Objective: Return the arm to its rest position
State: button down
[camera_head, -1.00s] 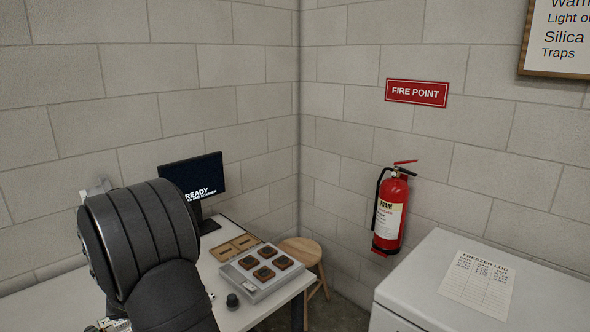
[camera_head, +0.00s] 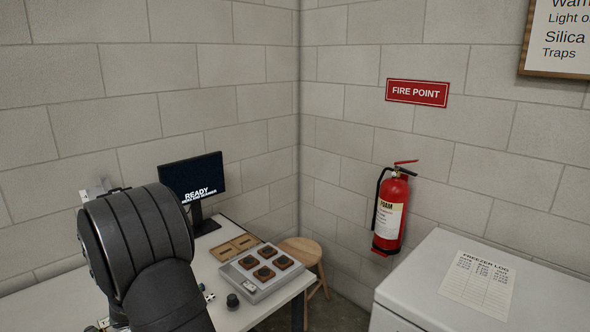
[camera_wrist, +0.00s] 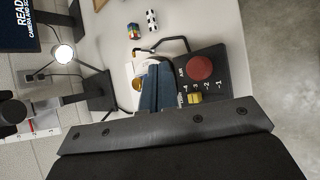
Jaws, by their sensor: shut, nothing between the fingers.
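My gripper (camera_wrist: 157,70) shows in the wrist view as two dark blue-grey fingers side by side, shut with nothing held. It is over the white table, beside a black box with a round red button (camera_wrist: 200,68) and number marks. A small yellow block (camera_wrist: 194,98) shows just right of the fingers, partly hidden near the gripper body. In the head view my dark arm fills the lower left, and my gripper is hidden behind it or out of frame.
On the white table (camera_head: 240,318) are a monitor (camera_head: 190,176), a grey tray (camera_head: 250,287) with several dark square pieces, a wooden holder (camera_head: 233,247) and a dark knob (camera_head: 232,301). A lit lamp (camera_wrist: 62,54) shows in the wrist view.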

notch_tip(320, 180, down, 3)
jog(key=shift+f, duration=0.15)
jog(key=shift+r, duration=0.3)
jog(key=w+d+r+m+g+h, duration=0.1)
jog(key=w+d+r+m+g, duration=0.1)
jog(key=r+m, duration=0.6)
jog(key=shift+d+m+g+h, duration=0.3)
jog(key=shift+d+m+g, duration=0.3)
jog(key=shift+m+g, duration=0.45)
